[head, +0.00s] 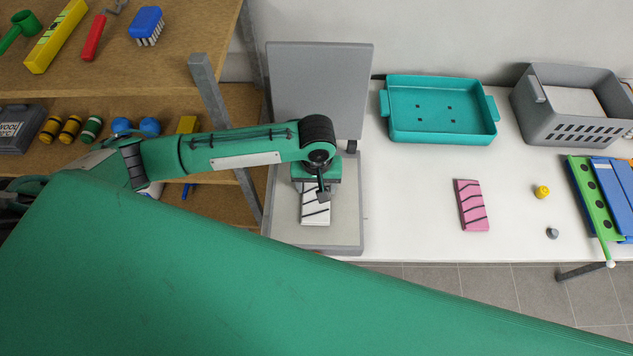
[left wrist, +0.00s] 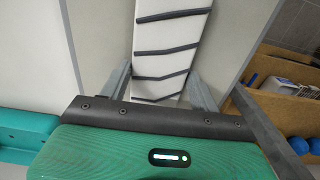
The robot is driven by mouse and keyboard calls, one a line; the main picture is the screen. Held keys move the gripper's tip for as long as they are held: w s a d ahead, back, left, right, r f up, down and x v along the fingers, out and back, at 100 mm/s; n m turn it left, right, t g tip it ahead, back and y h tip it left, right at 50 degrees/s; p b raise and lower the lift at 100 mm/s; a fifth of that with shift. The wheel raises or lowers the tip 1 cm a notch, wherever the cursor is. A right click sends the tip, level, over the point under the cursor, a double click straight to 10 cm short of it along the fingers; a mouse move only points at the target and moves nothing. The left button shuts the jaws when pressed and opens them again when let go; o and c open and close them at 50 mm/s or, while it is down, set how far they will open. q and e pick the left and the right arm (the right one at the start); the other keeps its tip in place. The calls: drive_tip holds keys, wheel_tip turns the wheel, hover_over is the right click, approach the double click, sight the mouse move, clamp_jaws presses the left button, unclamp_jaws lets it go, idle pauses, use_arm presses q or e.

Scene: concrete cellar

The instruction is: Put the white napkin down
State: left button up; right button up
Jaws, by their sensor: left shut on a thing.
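The white napkin (head: 316,216), folded into a strip with dark diagonal stripes, is below my left gripper (head: 322,193) in the head view. In the left wrist view the napkin (left wrist: 165,50) runs away from between the two fingers of my left gripper (left wrist: 160,83), which is shut on it. The napkin is over the pale inside of a grey open case (head: 345,220), with its lid raised behind. I cannot tell whether the napkin touches the case floor. My gripper and wrist hide its back part. My right gripper is not in view.
On the white table (head: 410,200) lie a pink striped napkin (head: 471,205), a yellow piece (head: 542,191) and a grey piece (head: 552,233). A teal tray (head: 440,138) and a grey crate (head: 577,128) stand behind. Wooden shelves (head: 75,85) with a metal post are at left.

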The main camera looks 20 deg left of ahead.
sight(317, 188)
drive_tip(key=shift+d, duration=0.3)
use_arm(q)
drive_tip(key=o, duration=1)
drive_tip(key=shift+f, duration=0.15)
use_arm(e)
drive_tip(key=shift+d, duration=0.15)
use_arm(q)
wheel_tip(317, 188, up, 12)
drive_tip(key=b, duration=0.2)
drive_tip(key=shift+r, duration=0.2)
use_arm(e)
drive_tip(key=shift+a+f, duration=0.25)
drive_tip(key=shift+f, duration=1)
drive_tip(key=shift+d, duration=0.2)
